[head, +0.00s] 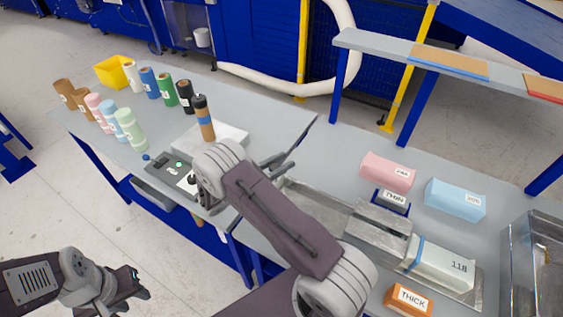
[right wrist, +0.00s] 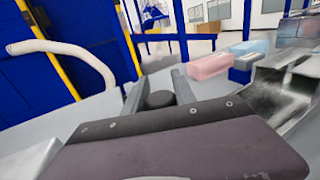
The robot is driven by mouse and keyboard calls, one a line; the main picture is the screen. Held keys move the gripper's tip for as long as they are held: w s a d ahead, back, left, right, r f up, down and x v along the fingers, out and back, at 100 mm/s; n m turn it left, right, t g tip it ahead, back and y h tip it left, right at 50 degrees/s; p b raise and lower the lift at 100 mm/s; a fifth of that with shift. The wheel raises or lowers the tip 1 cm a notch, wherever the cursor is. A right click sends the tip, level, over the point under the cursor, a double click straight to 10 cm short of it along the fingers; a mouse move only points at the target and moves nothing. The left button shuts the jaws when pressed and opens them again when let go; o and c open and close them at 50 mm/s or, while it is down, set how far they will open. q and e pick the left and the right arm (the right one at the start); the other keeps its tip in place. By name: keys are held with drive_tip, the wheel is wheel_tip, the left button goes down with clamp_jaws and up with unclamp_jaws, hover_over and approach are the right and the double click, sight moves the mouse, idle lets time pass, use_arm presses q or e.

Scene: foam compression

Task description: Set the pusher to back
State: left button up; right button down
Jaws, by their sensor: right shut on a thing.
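My right arm reaches over the left end of the metal trough (head: 310,203). My right gripper (head: 298,146) shows as two dark fingers past my wrist in the head view. In the right wrist view its fingers (right wrist: 156,90) stand on both sides of a dark round knob (right wrist: 160,99), and the gripper is shut on it. What lies under the knob is hidden, and I cannot make out the whole pusher. A white block marked 118 (head: 440,266) with a blue band lies in the trough's right part. My left gripper (head: 138,283) hangs low at the left, away from the tables; its jaw gap is unclear.
A pink block (head: 388,171), a THIN box (head: 391,200), a light blue block (head: 455,199) and an orange THICK box (head: 408,299) stand around the trough. Several coloured cylinders and a yellow bin (head: 114,71) stand on the left table. A shelf (head: 390,45) is behind.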

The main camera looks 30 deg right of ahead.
drive_tip(key=shift+w, duration=0.15)
drive_tip(key=c, duration=1)
unclamp_jaws()
drive_tip(key=shift+a, duration=0.1)
drive_tip(key=shift+c, duration=0.2)
drive_tip(key=shift+w+a, duration=0.1)
drive_tip(key=shift+w, duration=0.1)
drive_tip(key=a+b, duration=0.3)
drive_tip(key=a, duration=0.6)
drive_tip(key=shift+s, duration=0.45)
